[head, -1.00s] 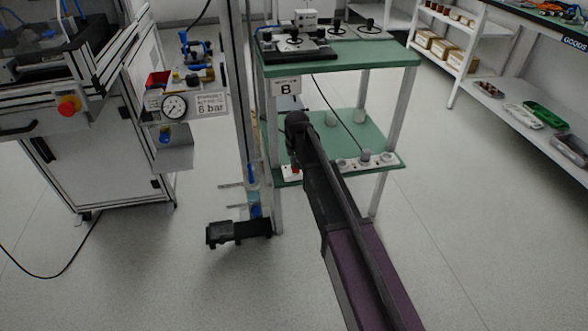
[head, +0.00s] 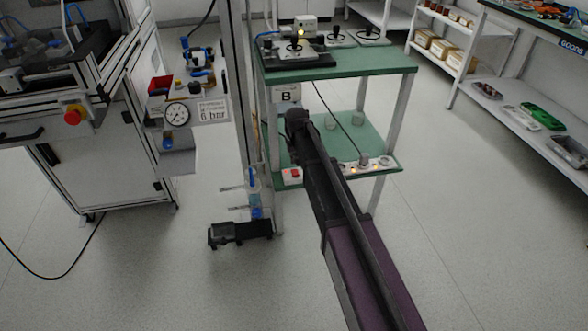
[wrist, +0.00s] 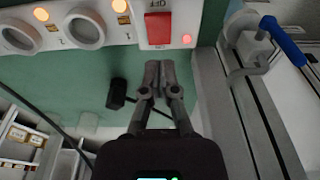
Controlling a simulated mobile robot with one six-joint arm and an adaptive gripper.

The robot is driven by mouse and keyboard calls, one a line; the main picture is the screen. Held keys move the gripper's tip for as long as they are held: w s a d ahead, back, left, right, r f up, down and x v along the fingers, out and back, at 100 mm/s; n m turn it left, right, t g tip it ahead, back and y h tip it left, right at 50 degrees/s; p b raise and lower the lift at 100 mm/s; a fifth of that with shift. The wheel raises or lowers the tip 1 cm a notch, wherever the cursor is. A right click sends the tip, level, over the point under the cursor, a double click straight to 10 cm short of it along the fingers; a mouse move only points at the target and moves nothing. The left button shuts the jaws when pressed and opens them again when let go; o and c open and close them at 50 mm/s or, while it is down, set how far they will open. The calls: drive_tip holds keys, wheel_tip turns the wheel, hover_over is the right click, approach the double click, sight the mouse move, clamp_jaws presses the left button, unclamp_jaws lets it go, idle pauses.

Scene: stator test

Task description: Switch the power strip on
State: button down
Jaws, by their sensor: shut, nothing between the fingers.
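The white power strip (head: 387,162) lies along the edge of the lower green shelf, partly hidden by my arm in the head view. Its red rocker switch (head: 295,173) is at the left end. In the wrist view the strip (wrist: 142,37) crosses the top, upside down. The switch (wrist: 158,28) shows there beside the word OFF, with a lit red lamp next to it. Orange lamps glow beside the sockets. My gripper (wrist: 160,68) is shut and empty, its fingertips just below the switch with a small gap in the picture. The head view does not clearly show its fingers.
A blue-handled valve (wrist: 282,36) and metal posts stand right of my gripper in the wrist view. A black plug-like piece (wrist: 116,94) is left of the fingers. The upper green shelf (head: 390,62) carries equipment with a yellow lamp lit. Open floor lies in front.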

sight(295, 171)
drive_tip(key=shift+r+p, duration=1.4)
drive_tip(key=shift+r, duration=0.25)
drive_tip(key=s+d+m+g, duration=0.2)
drive_tip(key=s+d+m, duration=0.1)
drive_tip(key=s+d, duration=2.1)
wheel_tip(295, 171, up, 37)
drive_tip(key=s+a+p, duration=0.1)
drive_tip(key=p, duration=3.6)
drive_tip(key=shift+s+a, duration=0.25)
drive_tip(key=shift+s, duration=0.05)
